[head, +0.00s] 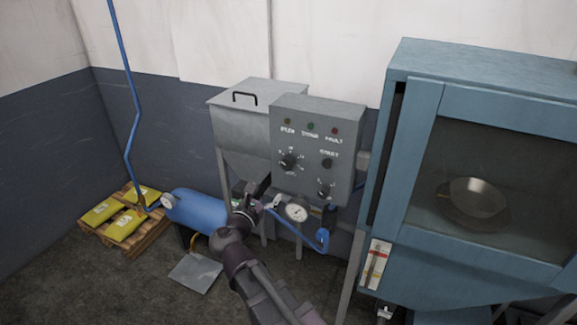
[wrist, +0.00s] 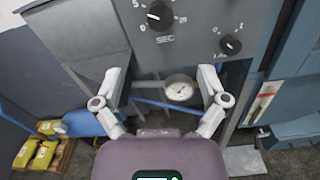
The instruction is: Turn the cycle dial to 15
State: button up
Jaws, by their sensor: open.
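The cycle dial (head: 289,161) is a black knob with a numbered scale on the grey control panel (head: 343,150) in the head view. In the wrist view the dial (wrist: 160,15) is cut by the top edge; a 5 and a 0 show on its left and "SEC" below it. In the head view my arm reaches up to just below the panel, and the fingertips are hard to make out.
A second black knob (wrist: 230,44) sits right of the dial, lower down. A pressure gauge (wrist: 179,90) and blue hose lie below the panel. A grey hopper (head: 240,130) stands left, a blue cabinet (head: 400,130) right. Yellow bags (head: 123,225) lie on a pallet.

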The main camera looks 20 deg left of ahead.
aim_at(287, 165)
jog(key=shift+w, duration=0.15)
jog(key=w, duration=0.9)
jog(key=w+d, duration=0.1)
jog(key=w, duration=0.3)
jog(key=shift+w+d, duration=0.1)
jog(key=shift+w, duration=0.15)
jog(key=c, duration=1.1)
jog(key=shift+d, duration=0.35)
jog(key=shift+c, duration=0.2)
jog(key=shift+a, duration=0.3)
